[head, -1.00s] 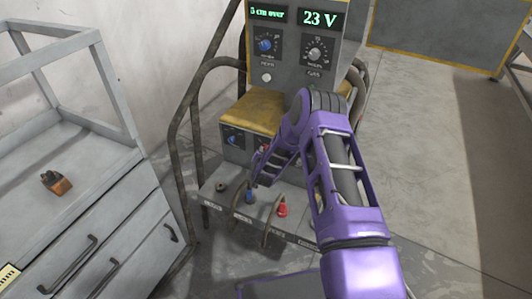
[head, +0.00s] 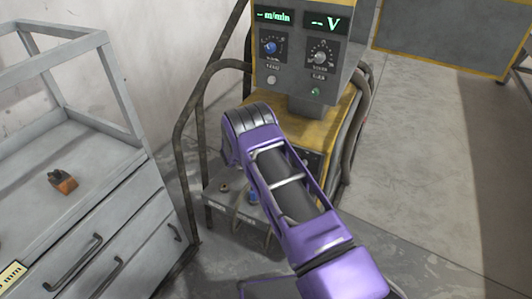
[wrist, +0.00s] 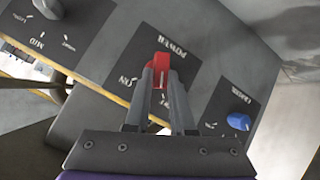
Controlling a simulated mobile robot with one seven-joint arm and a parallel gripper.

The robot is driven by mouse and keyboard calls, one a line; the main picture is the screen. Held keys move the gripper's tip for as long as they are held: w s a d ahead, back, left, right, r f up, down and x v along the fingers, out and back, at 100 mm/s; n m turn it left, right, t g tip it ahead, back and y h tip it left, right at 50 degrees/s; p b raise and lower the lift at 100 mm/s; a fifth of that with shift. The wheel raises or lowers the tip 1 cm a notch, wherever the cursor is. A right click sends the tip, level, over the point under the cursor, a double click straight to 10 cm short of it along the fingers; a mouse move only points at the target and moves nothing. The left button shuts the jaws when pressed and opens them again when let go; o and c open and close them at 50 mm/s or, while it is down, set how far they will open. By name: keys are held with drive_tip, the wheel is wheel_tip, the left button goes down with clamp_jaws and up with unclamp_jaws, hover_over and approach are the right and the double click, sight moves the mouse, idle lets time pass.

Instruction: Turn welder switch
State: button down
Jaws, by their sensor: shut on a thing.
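The welder (head: 300,75) stands in the middle of the head view, a grey unit on a yellow-topped lower box. Its red switch (wrist: 162,66), on a dark plate marked POWER with an ON mark, shows in the wrist view. My gripper (wrist: 160,82) is shut on the red switch, with one grey finger on each side. In the head view my purple arm hides the gripper, the switch and most of the lower front panel. The welder's two displays (head: 300,20) read dashes with m/min and V.
A blue knob (wrist: 238,121) sits to the right of the switch and a grey knob (wrist: 48,8) to the upper left. A grey cabinet (head: 100,215) with a small orange-brown object (head: 63,182) stands at the left. Bent pipe rails (head: 180,150) flank the welder. Floor is clear at right.

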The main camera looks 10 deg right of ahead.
drive_tip(key=shift+w+a+n+g+h+b, duration=0.2)
drive_tip(key=shift+n+g+h+b, duration=0.1)
drive_tip(key=shift+n+h, duration=0.25)
drive_tip(key=shift+w+a+n+g+h+b, duration=0.15)
drive_tip(key=shift+n+g+h+b, duration=0.15)
drive_tip(key=shift+n+h, duration=0.25)
drive_tip(key=c, duration=0.8)
unclamp_jaws()
drive_tip(key=shift+d+f, duration=0.1)
drive_tip(key=shift+d, duration=0.05)
drive_tip(key=shift+o, duration=0.2)
drive_tip(key=shift+s, duration=0.1)
drive_tip(key=p+v, duration=0.2)
drive_tip(key=v, duration=1.5)
drive_tip(key=shift+a, duration=0.25)
drive_tip(key=shift+p, duration=0.3)
